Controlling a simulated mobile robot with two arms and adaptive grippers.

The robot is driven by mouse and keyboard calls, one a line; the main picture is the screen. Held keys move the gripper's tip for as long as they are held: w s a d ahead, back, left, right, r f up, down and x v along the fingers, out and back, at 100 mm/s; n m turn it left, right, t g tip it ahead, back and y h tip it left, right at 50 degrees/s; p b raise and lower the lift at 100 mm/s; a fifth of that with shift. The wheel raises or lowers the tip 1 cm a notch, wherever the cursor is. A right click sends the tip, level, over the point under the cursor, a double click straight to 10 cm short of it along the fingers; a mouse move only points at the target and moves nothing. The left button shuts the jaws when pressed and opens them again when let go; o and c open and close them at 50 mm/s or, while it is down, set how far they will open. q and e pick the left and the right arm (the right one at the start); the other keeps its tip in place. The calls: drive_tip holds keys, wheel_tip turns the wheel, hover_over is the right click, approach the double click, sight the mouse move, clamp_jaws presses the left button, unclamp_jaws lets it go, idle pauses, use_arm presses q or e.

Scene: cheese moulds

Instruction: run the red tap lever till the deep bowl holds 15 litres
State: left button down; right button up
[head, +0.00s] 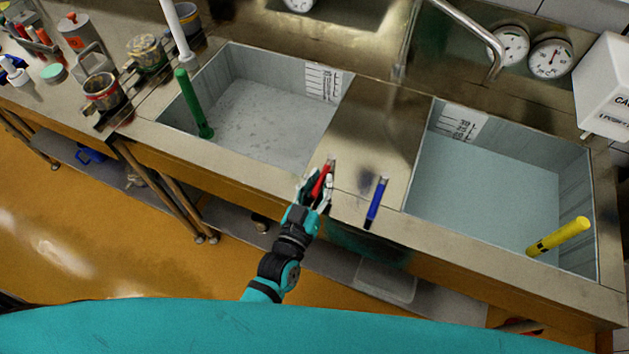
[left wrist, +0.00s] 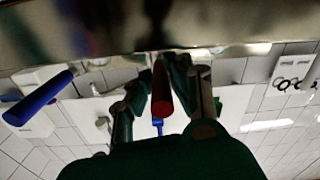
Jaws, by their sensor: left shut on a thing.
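My left gripper (head: 318,190) is shut on the red tap lever (head: 321,180) at the front edge of the steel counter. In the left wrist view the red lever (left wrist: 162,92) stands between the two fingers. Two sink bowls show: a left one (head: 240,65) with a pale, flecked surface inside, and a right one (head: 575,180) with flat blue-grey water. Each has a marked scale plate on its back wall; the numbers are too small to read. I cannot tell which is the deep bowl. My right gripper is not in view.
A blue lever (head: 376,202) stands just right of the red one. A green rod (head: 192,100) stands in the left bowl and a yellow rod (head: 558,236) in the right. A steel spout (head: 470,27) hangs near the right bowl. Round dials (head: 550,58) sit behind. Pots (head: 101,92) crowd the left counter.

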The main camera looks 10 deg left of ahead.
use_arm(q)
drive_tip(key=shift+f, duration=0.1)
drive_tip(key=c, duration=1.2)
unclamp_jaws()
drive_tip(key=shift+d, duration=0.15)
drive_tip(key=shift+c, duration=0.2)
drive_tip(key=shift+a, duration=0.25)
drive_tip(key=v, duration=1.2)
